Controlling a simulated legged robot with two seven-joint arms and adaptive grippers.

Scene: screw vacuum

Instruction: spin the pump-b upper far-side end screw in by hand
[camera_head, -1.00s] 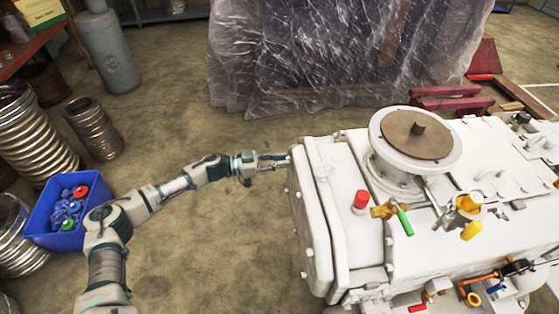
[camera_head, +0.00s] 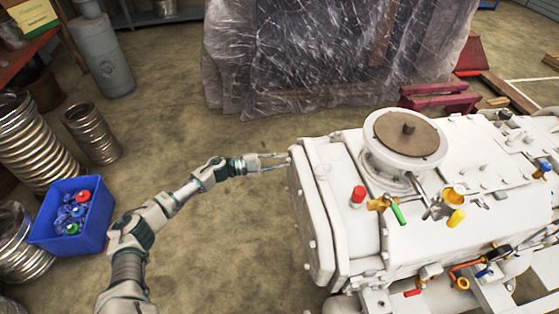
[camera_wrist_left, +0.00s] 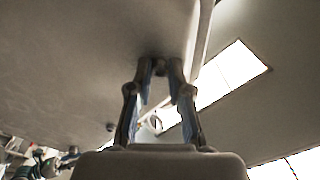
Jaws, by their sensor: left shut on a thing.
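The large white pump (camera_head: 335,225) stands at the right of the head view, with a flat end cover facing my left arm. My left gripper (camera_head: 287,159) reaches in from the left, with its fingertips at the upper far part of that end cover. In the left wrist view the fingertips (camera_wrist_left: 160,66) close on a small end screw (camera_wrist_left: 160,70) against the pale cover face. The screw is mostly hidden between the fingertips, so how deep it sits cannot be seen. My right gripper is not in view.
A blue bin (camera_head: 72,222) with red, green and blue parts stands on the floor at the left, near steel bellows (camera_head: 92,133). A plastic-wrapped load (camera_head: 330,60) stands behind. Coloured valve handles stick up from the pump top.

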